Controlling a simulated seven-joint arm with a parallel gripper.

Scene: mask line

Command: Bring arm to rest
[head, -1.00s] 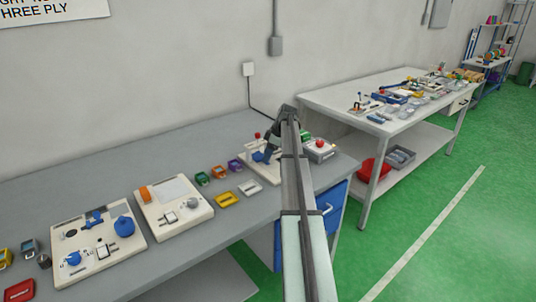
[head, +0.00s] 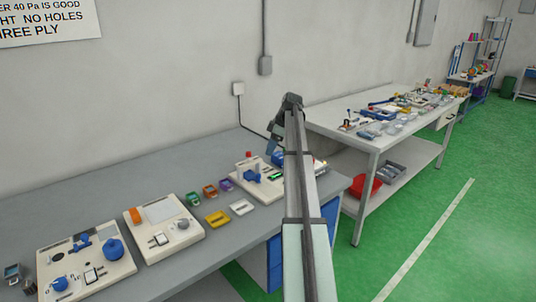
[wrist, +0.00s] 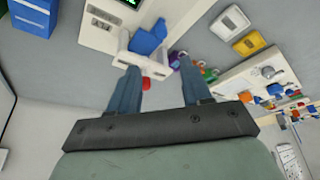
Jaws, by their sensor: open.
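My arm stretches away from the camera over the grey bench (head: 110,185), and my gripper (head: 272,148) hangs from its far end near the wall, above the far end of the bench. In the wrist view my gripper (wrist: 158,72) has its two blue-grey fingers apart with nothing held between them. A white station with a blue part (head: 252,176) and a red knob (head: 249,154) sits just below and beside the gripper. The blue part (wrist: 150,40) shows beyond the fingertips in the wrist view, and the red knob (wrist: 146,84) shows between the fingers. My arm hides part of that bench end.
Two white panels (head: 165,228) (head: 85,262) with knobs and switches stand nearer on the bench. Small coloured trays, including a yellow one (head: 217,218), lie between. A second table (head: 365,140) with many parts stands behind at right. Green floor is clear at right.

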